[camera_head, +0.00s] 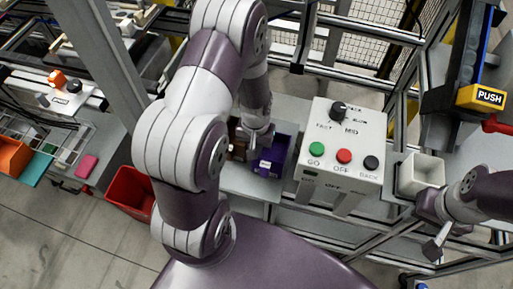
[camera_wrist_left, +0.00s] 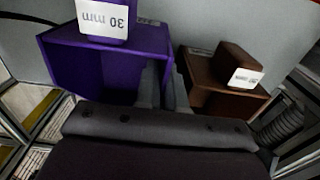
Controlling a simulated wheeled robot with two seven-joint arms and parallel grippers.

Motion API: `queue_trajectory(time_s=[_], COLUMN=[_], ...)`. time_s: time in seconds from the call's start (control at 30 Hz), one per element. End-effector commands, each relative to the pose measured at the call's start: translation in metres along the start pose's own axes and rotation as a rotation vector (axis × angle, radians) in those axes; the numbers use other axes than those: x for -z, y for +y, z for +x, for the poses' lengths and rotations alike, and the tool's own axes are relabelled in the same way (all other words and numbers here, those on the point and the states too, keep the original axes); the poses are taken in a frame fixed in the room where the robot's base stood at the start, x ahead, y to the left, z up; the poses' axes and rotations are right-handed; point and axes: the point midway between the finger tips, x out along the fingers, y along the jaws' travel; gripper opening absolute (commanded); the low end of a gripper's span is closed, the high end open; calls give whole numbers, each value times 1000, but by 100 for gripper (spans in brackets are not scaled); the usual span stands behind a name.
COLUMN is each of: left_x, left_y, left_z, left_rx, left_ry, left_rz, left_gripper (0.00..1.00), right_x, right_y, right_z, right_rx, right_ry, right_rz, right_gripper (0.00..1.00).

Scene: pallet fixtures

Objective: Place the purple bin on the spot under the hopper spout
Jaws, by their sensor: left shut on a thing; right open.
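The purple bin (camera_head: 272,158) stands on the grey worktop in the middle of the head view. In the left wrist view the purple bin (camera_wrist_left: 105,65) has a white "30 mm" label and an open hollow. My left gripper (camera_head: 263,137) reaches down at its side. In the left wrist view the left gripper (camera_wrist_left: 166,88) is shut on the bin's right wall. My right gripper (camera_head: 436,238) is open and empty at the lower right, below a white square container (camera_head: 422,174). I cannot make out the hopper spout or the spot under it.
A brown bin (camera_head: 237,144) stands close beside the purple one; it also shows in the left wrist view (camera_wrist_left: 215,75). A control box (camera_head: 342,150) with coloured buttons and a knob is just right. A red bin (camera_head: 130,193) is at left, a yellow PUSH block (camera_head: 481,97) at right.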

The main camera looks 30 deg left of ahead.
Motion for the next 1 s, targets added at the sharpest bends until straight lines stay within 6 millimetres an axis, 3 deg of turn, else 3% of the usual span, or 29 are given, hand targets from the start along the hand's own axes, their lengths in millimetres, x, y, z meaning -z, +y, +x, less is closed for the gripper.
queue_trajectory(time_s=[0.07,0.4,0.43,0.73,0.87,1.0], left_x=[0,0,0,0,1,1], left_y=[0,0,0,0,0,0], left_z=[12,16,15,13,-5,-43], left_rx=[0,0,0,0,0,0], left_ry=[-2,-1,-1,0,3,6], left_rz=[0,0,0,0,0,1], left_gripper=[0,0,18,19,19,19], right_x=[0,0,0,0,0,1], right_y=[0,0,0,0,0,0], right_z=[2,4,3,2,-2,-6], right_rx=[0,0,0,0,0,0], right_ry=[0,0,0,0,0,0], right_rz=[0,0,0,0,0,0], right_gripper=[43,43,43,43,43,43])
